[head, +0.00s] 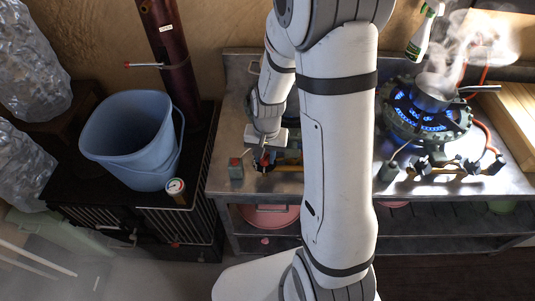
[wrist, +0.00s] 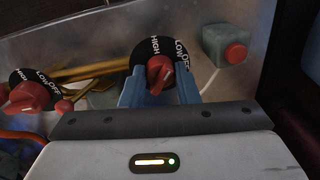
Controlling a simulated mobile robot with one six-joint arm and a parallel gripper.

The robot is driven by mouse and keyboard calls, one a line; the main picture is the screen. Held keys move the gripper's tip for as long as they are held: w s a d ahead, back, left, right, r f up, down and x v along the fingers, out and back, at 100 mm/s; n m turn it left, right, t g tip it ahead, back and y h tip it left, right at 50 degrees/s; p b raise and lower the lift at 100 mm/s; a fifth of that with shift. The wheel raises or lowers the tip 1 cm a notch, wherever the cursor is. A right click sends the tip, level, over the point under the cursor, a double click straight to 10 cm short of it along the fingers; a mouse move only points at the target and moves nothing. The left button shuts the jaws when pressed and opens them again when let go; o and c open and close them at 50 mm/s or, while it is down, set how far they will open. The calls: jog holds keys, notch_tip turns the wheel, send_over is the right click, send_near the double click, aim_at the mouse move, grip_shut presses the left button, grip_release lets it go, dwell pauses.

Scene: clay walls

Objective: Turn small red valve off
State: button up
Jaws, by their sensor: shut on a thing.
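In the wrist view, a small red valve knob (wrist: 159,70) sits on a black dial marked HIGH, LOW and OFF. My gripper (wrist: 162,88) has its two blue fingers shut on this knob, one on each side. Which mark the knob points to is hard to tell. A second, similar red knob (wrist: 29,96) with its own dial is at the left, apart from my fingers. In the head view, my gripper (head: 265,153) is low at the front of the metal bench, left of my large arm link, and the knob is mostly hidden there.
A green box with a red button (wrist: 228,46) is just right of the held knob. On the metal bench (head: 225,130), a burner (head: 425,125) burns with blue flames under a steaming pot (head: 433,95). A blue bin (head: 130,135) and a gauge (head: 176,187) are at the left.

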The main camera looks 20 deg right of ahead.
aim_at(266, 159)
jog(key=m, duration=0.5)
jog(key=shift+m, duration=2.5)
jog(key=o, duration=1)
jog(key=r, duration=0.8)
jog(key=shift+s+d, duration=0.15)
jog(key=shift+s, duration=0.1)
